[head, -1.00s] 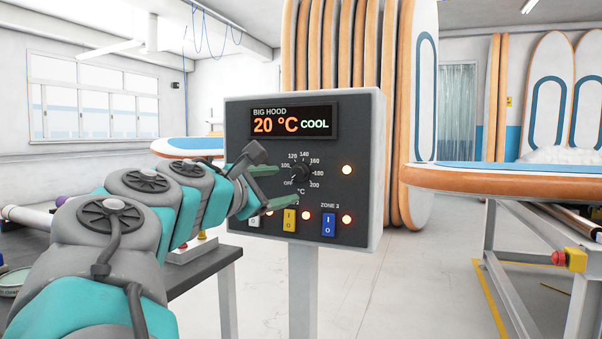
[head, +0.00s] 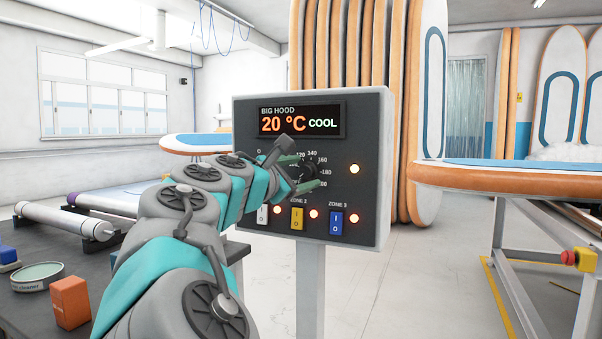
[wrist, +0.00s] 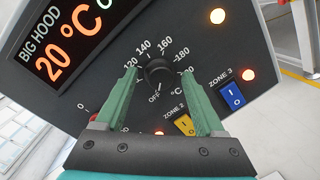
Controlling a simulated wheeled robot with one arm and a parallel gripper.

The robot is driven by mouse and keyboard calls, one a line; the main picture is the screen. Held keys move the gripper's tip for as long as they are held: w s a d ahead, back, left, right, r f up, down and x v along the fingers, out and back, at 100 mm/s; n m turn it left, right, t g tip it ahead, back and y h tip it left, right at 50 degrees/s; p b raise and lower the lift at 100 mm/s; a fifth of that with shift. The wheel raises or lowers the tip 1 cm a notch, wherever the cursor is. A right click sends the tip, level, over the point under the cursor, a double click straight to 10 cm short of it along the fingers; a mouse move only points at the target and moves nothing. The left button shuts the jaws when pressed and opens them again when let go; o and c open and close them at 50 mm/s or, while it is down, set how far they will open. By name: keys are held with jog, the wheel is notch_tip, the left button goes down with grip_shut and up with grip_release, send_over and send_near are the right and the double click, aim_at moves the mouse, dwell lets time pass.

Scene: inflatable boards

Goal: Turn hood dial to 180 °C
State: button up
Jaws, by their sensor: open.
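The hood panel (head: 375,200) is a dark box on a post; its display (head: 300,119) reads BIG HOOD, 20 °C, COOL. The black hood dial (wrist: 158,71) sits in a ring of numbers, and its white mark points toward OFF. The 180 mark is on the right side of the ring. My gripper (head: 308,171) is open at the panel, its green fingers on either side of the dial. In the wrist view my gripper (wrist: 159,76) has the dial between its fingertips; I cannot tell if they touch it. The fingers hide parts of the scale.
Below the dial are a white switch (head: 262,215), a yellow switch (head: 297,218) and a blue switch (head: 336,224), with lit lamps. A dark table (head: 40,300) with rollers, a tin and an orange box (head: 71,302) stands left. A board (head: 500,176) on a frame is right.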

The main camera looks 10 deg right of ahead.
grip_shut()
dwell(0.4)
